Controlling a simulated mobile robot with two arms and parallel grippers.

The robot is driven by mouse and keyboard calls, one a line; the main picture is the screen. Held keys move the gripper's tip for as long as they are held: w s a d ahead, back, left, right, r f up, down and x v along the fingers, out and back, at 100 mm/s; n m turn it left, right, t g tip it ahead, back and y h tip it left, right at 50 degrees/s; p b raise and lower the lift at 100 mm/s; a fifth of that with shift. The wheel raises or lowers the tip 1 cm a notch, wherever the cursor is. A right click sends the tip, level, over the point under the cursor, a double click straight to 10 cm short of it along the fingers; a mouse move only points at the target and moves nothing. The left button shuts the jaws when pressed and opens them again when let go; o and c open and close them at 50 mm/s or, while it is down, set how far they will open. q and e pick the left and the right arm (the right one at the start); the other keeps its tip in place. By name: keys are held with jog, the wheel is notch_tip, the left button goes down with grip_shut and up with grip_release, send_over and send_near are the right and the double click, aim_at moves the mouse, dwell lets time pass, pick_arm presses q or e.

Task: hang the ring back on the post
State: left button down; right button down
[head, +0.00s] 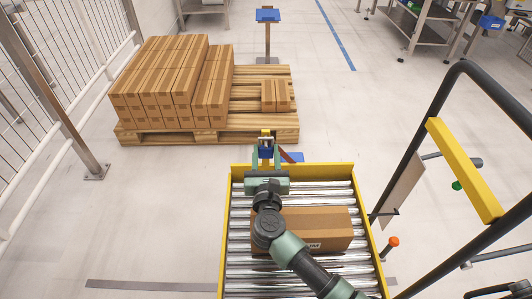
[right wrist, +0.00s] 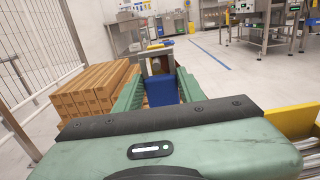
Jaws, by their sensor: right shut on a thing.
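My right gripper (head: 265,154) reaches past the far yellow edge of the roller conveyor, its green fingers shut on a blue block-like part. In the right wrist view this blue part (right wrist: 160,91) sits between the fingers, with a tan and grey frame-like part (right wrist: 157,62) just beyond it. A yellow piece (head: 265,133) shows at its far end in the head view. I cannot make out whether this is the ring. My left gripper is not in view.
A carton (head: 316,229) lies on the conveyor (head: 235,210) under my right arm. A pallet (head: 262,122) with stacked cartons (head: 165,75) stands ahead left, beside a white fence (head: 60,100). A black frame with a yellow bar (head: 463,170) rises at the right. Floor right of the pallet is clear.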

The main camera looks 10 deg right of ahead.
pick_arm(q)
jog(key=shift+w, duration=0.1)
pick_arm(e)
jog(key=shift+c, duration=0.7)
grip_release()
jog(key=shift+s+a, duration=0.1)
jog(key=shift+s, duration=0.4)
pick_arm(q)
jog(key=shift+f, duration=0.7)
pick_arm(e)
jog(key=s+a, duration=0.1)
jog(key=s, duration=0.5)
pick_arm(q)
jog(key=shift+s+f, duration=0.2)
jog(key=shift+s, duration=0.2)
pick_arm(e)
jog(key=shift+w+a, duration=0.1)
